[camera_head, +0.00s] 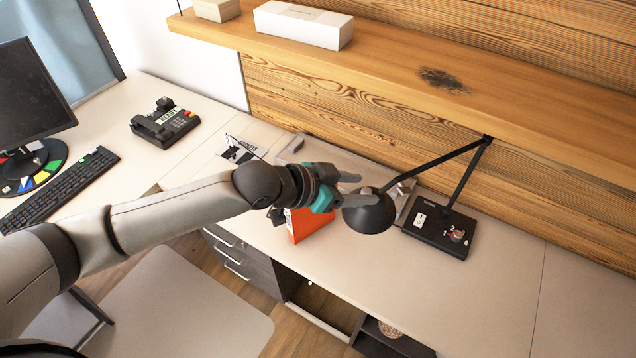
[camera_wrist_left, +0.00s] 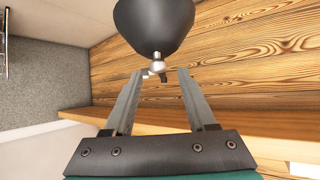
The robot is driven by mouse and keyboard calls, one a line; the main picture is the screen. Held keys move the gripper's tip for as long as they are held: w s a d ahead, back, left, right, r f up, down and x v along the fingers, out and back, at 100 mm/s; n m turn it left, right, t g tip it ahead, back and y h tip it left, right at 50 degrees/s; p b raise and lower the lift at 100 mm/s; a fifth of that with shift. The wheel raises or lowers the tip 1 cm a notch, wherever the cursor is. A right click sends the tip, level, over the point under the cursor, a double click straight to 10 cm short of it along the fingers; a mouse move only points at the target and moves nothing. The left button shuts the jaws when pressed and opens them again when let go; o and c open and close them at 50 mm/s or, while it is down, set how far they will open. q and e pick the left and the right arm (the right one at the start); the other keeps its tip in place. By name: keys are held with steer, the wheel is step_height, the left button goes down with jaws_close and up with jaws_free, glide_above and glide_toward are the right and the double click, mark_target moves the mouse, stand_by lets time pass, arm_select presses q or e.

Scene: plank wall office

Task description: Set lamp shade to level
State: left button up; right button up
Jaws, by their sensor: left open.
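The black desk lamp stands on the desk, with its square base (camera_head: 440,228) at the right and a jointed arm (camera_head: 436,163) reaching left to the shade. The dark round lamp shade (camera_head: 370,214) hangs over the desk at the arm's end. My left gripper (camera_head: 352,187) is open at the shade's left upper side. In the left wrist view the shade (camera_wrist_left: 154,24) is ahead, beyond the fingertips (camera_wrist_left: 158,72), with a small metal knob (camera_wrist_left: 158,64) between or just past them. I cannot tell whether a finger touches it. My right gripper is out of view.
A wooden shelf (camera_head: 500,95) with a white box (camera_head: 303,24) runs behind the desk. An orange-red item (camera_head: 308,224) stands below my left wrist. A telephone (camera_head: 165,122), keyboard (camera_head: 62,188) and monitor (camera_head: 30,95) are at the left. The desk's right front (camera_head: 480,290) is clear.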

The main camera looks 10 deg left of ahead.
arm_select(q)
steer(key=v, duration=1.2)
steer(key=shift+s+a, duration=0.2)
steer(key=shift+c, duration=0.4)
